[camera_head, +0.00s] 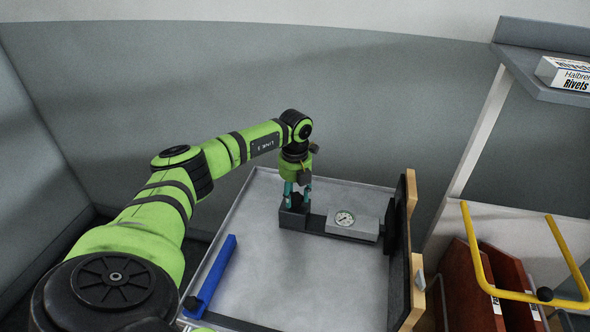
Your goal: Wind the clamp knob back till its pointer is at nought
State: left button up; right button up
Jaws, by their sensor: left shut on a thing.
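A grey clamp fixture with a dark end block (292,217) stands on the metal tray table (262,262). A grey block with a round white dial (344,218) sits to its right on the same dark base. My left gripper (297,192) points down over the dark end block, its teal fingers shut on the clamp knob. The fingers hide most of the knob, and the pointer is too small to read. My right gripper is out of view.
A blue bar (212,276) lies along the tray's left side. A dark panel with a wooden edge (411,195) stands at the right. Beyond it are a yellow handle (481,262), brown bins (468,285) and a shelf with a Rivets box (566,75). The tray's front middle is clear.

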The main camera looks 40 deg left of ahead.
aim_at(295, 197)
pick_arm(q)
jog(key=shift+n, duration=0.3)
jog(key=o, duration=1.2)
jog(key=shift+c, duration=0.2)
notch_tip(295, 197, up, 12)
